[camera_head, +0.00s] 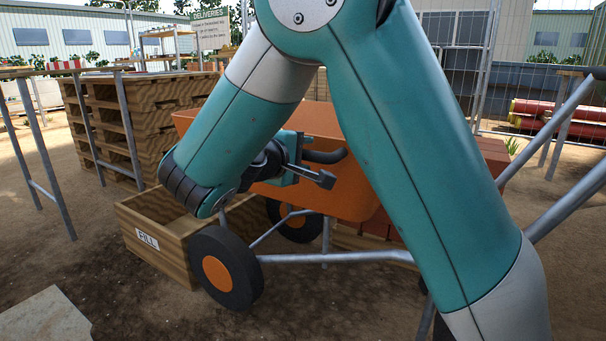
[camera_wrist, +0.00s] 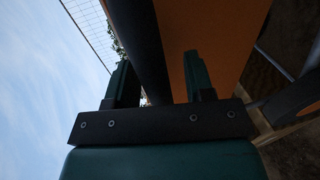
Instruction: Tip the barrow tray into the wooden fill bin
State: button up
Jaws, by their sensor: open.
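The orange barrow tray (camera_head: 315,195) sits on its grey tube frame, partly hidden behind my arm. A dark curved bar (camera_head: 328,157) stands out from its near side. The wooden fill bin (camera_head: 178,262), labelled FILL, stands on the ground at the tray's left end; its inside is mostly hidden. My gripper (camera_head: 310,166) is open beside the tray's near side, at the dark bar. In the wrist view its fingers (camera_wrist: 158,68) are apart, with the dark bar (camera_wrist: 148,35) running between them and the orange tray (camera_wrist: 220,35) close to the right. Contact cannot be told.
The barrow's near wheel (camera_head: 225,268) stands by the bin's right side, and grey tubes (camera_head: 335,257) run low to the right. Stacked pallets (camera_head: 145,115) stand behind left. Reddish bricks (camera_head: 492,155) are behind right. Bare ground lies in front.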

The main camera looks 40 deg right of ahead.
jog(key=shift+d+b, duration=0.45)
jog(key=shift+b, duration=0.15)
jog(key=shift+c, duration=0.5)
grip_shut()
dwell(0.8)
